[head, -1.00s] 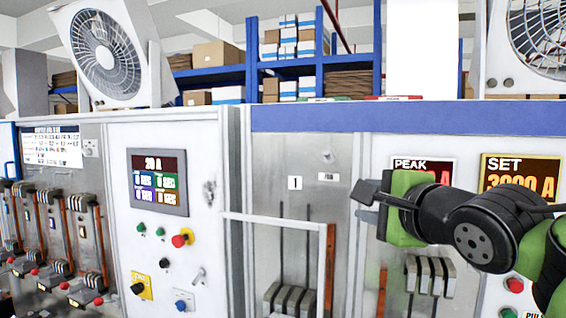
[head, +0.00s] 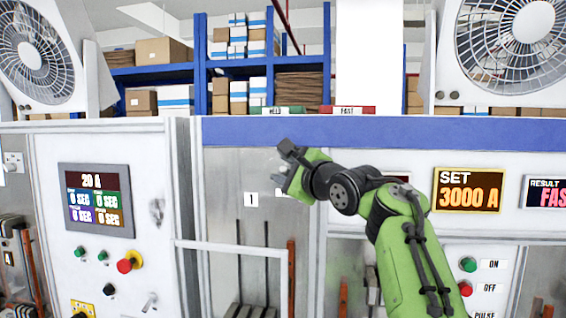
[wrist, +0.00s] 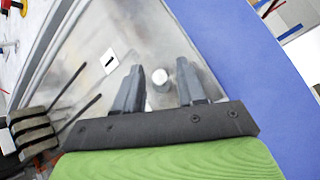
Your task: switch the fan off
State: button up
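Two white box fans show in the head view, one at the upper left (head: 38,62) and one at the upper right (head: 515,45). The right fan has two small dark knobs (head: 447,95) at its lower left. My gripper (head: 283,163) is in front of the grey metal panel (head: 225,180), just right of the "1" label (head: 251,199). A small white label (head: 281,193) is partly hidden by it. In the wrist view my gripper (wrist: 160,76) is open, with a pale round knob-like piece (wrist: 160,79) showing between its fingers. I cannot tell whether they touch it.
A white cabinet (head: 150,200) with a "20 A" display (head: 97,200) stands left. A white rail (head: 235,248) crosses below my gripper. A blue band (head: 400,132) runs above it. A "SET 3000 A" display (head: 468,190) and buttons (head: 467,264) are at right.

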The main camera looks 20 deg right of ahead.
jog(key=shift+w+a, duration=0.1)
jog(key=shift+w, duration=0.6)
jog(key=shift+s, duration=0.15)
grip_shut()
jog(key=shift+f+b, duration=0.15)
jog(key=shift+b, duration=0.15)
jog(key=f+n+t+b, duration=0.1)
jog(key=b, duration=0.1)
jog(key=shift+s+y+b, duration=0.15)
jog(key=shift+y+b, duration=0.15)
jog(key=shift+b, duration=0.05)
jog(key=shift+f+n+t+y+b, duration=0.4)
jog(key=shift+n+t+y+b, duration=0.5)
jog(key=shift+n+b, duration=0.55)
jog(key=shift+f+n+t+y+b, duration=0.4)
jog(key=shift+n+t+y+b, duration=0.3)
jog(key=shift+n+y+b, duration=0.55)
jog(key=shift+f+n+t+y+b, duration=0.4)
jog(key=shift+n+t+y+b, duration=0.4)
jog(key=shift+n+b, duration=0.8)
jog(key=shift+n, duration=0.4)
